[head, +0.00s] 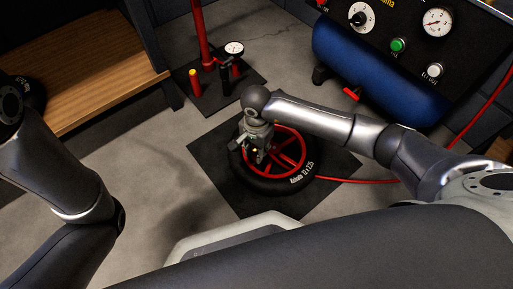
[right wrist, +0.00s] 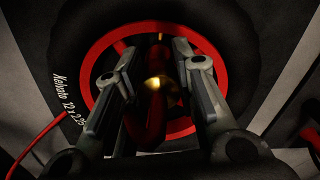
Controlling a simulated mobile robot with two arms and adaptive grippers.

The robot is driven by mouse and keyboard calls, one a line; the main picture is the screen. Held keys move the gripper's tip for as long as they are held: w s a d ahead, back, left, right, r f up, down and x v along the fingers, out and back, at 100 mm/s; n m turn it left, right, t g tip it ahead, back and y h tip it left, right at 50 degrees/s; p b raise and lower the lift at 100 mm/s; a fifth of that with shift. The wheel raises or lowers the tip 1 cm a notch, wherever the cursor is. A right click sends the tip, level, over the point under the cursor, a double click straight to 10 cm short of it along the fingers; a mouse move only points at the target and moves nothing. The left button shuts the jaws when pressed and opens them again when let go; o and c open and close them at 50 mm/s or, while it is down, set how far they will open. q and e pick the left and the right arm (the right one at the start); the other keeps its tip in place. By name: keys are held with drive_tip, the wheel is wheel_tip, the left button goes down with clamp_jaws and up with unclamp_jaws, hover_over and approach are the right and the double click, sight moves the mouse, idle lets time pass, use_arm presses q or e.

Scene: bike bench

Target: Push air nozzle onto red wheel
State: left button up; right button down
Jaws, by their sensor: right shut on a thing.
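The red wheel (head: 291,159) lies flat on a dark mat, with a black tire around its red spoked rim. It also shows in the right wrist view (right wrist: 205,52), below the fingers. My right gripper (head: 257,154) is over the left part of the wheel, pointing down. In the right wrist view my right gripper (right wrist: 158,70) has its fingers on either side of the air nozzle (right wrist: 157,84), which shows brass and dark red parts. The gripper is shut on it. The nozzle's tip and any contact with the wheel's valve cannot be made out. My left gripper is out of view.
A red hose (head: 350,181) runs right from the wheel. A blue compressor tank (head: 365,75) with a gauge panel (head: 415,35) stands at the back right. A red floor pump (head: 203,45) stands behind the wheel. A wooden bench (head: 90,70) is at left.

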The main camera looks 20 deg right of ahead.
drive_tip(key=shift+f, duration=0.2)
drive_tip(key=c, duration=1.1)
unclamp_jaws()
